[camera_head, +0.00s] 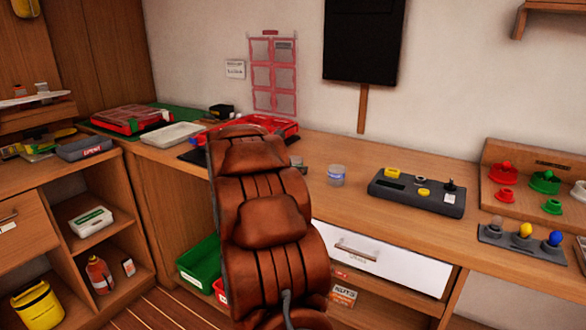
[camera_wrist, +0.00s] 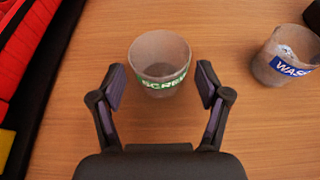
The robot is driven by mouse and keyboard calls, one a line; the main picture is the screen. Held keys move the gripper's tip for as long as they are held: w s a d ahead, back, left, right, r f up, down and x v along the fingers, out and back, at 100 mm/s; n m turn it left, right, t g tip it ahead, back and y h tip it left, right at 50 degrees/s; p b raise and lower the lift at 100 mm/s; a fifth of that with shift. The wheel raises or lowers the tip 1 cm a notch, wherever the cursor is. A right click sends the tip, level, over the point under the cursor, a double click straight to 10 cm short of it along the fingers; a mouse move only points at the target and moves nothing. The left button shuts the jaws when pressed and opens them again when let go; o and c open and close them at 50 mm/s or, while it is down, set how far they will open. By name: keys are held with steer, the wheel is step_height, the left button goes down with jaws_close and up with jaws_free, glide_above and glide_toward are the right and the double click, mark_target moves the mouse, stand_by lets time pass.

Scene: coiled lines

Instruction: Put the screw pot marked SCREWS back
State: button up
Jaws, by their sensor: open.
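The screw pot (camera_wrist: 160,60) is a small translucent round cup with a green label, partly readable as SCREWS. It stands upright on the wooden bench in the wrist view. My gripper (camera_wrist: 162,86) is open, with one finger on each side of the pot's near part. Gaps show between the fingers and the pot. The gripper is not visible in the head view, and I cannot make out the screw pot there; the chair covers part of the bench.
A second pot (camera_wrist: 286,56) with a blue label starting WAS stands to the right; a blue-labelled pot (camera_head: 336,175) shows on the bench in the head view. A red case (camera_wrist: 28,45) lies at left. A brown chair (camera_head: 262,220) blocks the bench front.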

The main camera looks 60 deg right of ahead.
steer(key=p+v, duration=0.1)
steer(key=v, duration=1)
steer(key=shift+s, duration=0.15)
steer(key=s+a+f+m+g+y, duration=0.1)
steer(key=s+a+f+m+y, duration=0.3)
steer(key=a, duration=1.1)
steer(key=s+a+f+m+g+y, duration=0.1)
steer(key=s+a+f+m+y, duration=0.4)
steer(key=s+a, duration=0.8)
steer(key=s+a+f+m+g+y, duration=0.1)
steer(key=s+a+f+m+y, duration=0.3)
steer(key=s+a+m, duration=0.5)
steer(key=a+f, duration=0.1)
steer(key=a, duration=0.7)
steer(key=shift+a+f+y, duration=0.15)
steer(key=shift+a+y, duration=0.1)
steer(key=shift+y, duration=0.05)
steer(key=shift+s, duration=0.1)
